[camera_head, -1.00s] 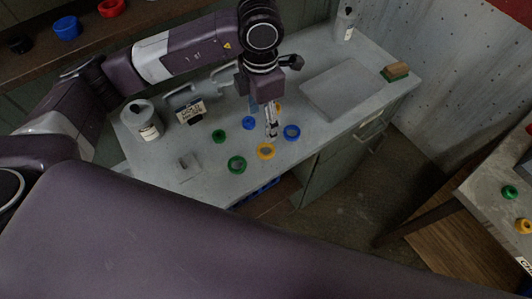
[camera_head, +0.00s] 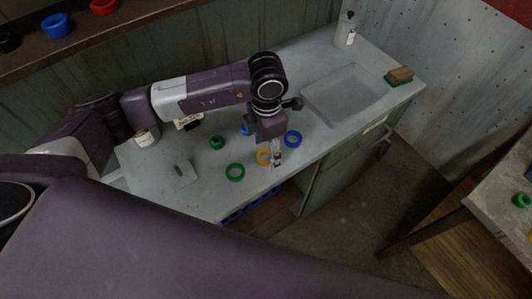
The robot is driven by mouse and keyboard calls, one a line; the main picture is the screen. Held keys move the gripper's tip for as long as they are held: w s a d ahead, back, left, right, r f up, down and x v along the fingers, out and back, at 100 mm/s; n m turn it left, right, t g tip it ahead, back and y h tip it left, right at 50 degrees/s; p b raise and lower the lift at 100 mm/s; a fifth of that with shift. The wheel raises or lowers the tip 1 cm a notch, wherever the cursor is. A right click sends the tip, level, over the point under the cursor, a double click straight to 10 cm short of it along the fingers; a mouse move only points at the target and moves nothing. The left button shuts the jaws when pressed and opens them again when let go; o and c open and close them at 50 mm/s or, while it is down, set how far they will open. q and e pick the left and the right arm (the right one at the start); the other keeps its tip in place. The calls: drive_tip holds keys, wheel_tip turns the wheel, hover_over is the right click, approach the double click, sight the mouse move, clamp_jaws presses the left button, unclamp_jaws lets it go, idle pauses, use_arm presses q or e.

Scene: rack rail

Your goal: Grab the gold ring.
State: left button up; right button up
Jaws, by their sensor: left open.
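The gold ring (camera_head: 263,158) lies flat on the grey workbench (camera_head: 210,199), near its front edge. My left gripper (camera_head: 275,162) points down right at the ring's right side and hides part of it. It is open; I cannot tell whether a finger touches the ring or stands inside it. My right gripper is not in view.
A blue ring (camera_head: 293,138) lies to the right; another blue ring (camera_head: 245,129) is partly hidden by my arm.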

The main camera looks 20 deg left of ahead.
use_arm(q)
drive_tip(key=shift+f, duration=0.9)
drive_tip(key=shift+c, duration=0.4)
drive_tip(key=c, duration=1.2)
drive_tip(key=shift+o, duration=0.2)
drive_tip(key=shift+r, duration=0.15)
